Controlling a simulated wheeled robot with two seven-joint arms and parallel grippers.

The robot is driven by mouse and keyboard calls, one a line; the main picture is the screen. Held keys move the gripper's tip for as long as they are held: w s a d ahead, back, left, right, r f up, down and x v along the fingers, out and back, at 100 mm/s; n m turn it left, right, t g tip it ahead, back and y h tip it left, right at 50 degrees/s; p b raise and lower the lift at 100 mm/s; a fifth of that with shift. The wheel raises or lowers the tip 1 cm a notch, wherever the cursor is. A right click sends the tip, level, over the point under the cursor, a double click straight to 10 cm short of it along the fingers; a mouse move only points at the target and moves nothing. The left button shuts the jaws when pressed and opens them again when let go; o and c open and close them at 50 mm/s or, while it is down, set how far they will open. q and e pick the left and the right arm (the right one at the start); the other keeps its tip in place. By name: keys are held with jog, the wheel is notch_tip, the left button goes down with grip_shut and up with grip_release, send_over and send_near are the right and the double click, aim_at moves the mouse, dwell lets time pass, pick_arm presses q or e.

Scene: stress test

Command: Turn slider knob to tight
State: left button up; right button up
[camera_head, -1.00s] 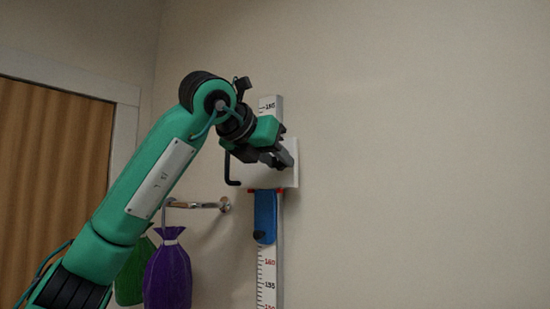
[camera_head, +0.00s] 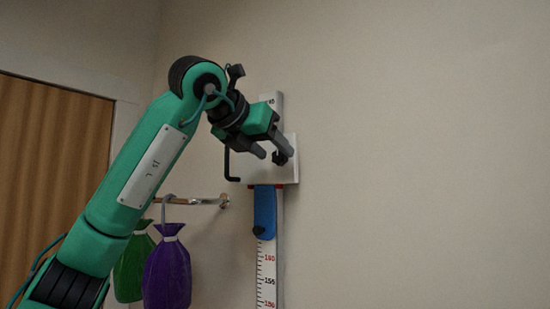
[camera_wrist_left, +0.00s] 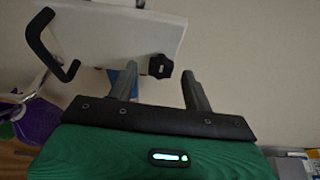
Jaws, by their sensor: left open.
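The black slider knob (camera_head: 279,158) sits on the white slider plate (camera_head: 262,174) of a wall-mounted height scale. My left gripper (camera_head: 273,153) is open in front of the plate, its two grey fingers apart near the knob. In the left wrist view the lobed knob (camera_wrist_left: 160,66) shows in the gap between the fingertips (camera_wrist_left: 160,74), with space on both sides. I cannot tell how deep the knob lies between them. The plate (camera_wrist_left: 120,35) is behind it. My right gripper is not in view.
A black bent handle (camera_head: 230,165) juts from the plate's left side. Below are a blue piece (camera_head: 264,212) and the white ruler (camera_head: 267,275). A metal rail (camera_head: 205,201) holds green (camera_head: 132,268) and purple (camera_head: 167,270) bags at left. The wall at right is bare.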

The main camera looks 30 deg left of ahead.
pick_arm(q)
jog(key=b+v, duration=0.3)
jog(key=v, duration=0.8)
jog(key=shift+s, duration=0.4)
